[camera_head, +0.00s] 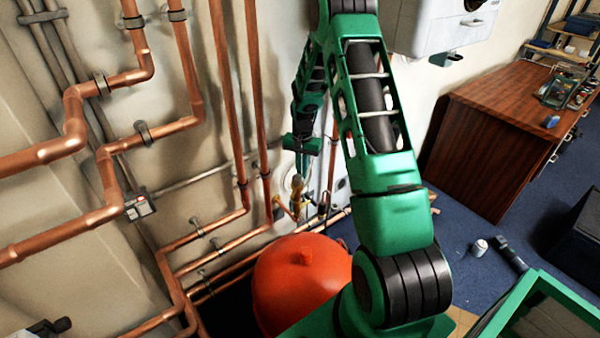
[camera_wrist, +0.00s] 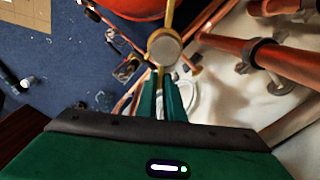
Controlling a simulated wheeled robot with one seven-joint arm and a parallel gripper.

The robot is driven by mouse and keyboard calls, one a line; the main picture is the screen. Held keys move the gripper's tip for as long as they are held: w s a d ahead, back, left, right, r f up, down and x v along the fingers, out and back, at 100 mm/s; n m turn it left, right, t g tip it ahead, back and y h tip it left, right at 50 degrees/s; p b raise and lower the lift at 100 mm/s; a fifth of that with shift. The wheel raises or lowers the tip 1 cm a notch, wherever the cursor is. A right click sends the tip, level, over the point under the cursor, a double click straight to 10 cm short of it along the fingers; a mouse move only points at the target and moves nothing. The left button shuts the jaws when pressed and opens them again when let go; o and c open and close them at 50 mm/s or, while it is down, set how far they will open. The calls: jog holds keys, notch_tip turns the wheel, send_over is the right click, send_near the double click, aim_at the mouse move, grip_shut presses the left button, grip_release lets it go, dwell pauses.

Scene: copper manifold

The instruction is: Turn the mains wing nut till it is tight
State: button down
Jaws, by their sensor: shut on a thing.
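The wing nut (camera_wrist: 165,47) shows in the wrist view as a round pale metal cap with narrow yellow arms above and below it. My gripper (camera_wrist: 162,82) has its two green fingers close together on the lower arm, just below the cap. The fingers hide most of that arm. In the head view my gripper (camera_head: 298,172) points down beside the wall at the small brass-yellow fitting (camera_head: 294,204). The nut is too small there to tell its angle. How tight it sits cannot be seen.
Copper pipes (camera_head: 105,165) run along the wall at left. A red rounded tank (camera_head: 300,280) stands just below the fitting, and its edge shows in the wrist view (camera_wrist: 135,8). A wooden desk (camera_head: 500,140) stands at right.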

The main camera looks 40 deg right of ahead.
jog(key=c, duration=1.9)
grip_release()
jog(key=shift+r, duration=0.1)
notch_tip(320, 180, up, 11)
jog(key=shift+f, duration=0.2)
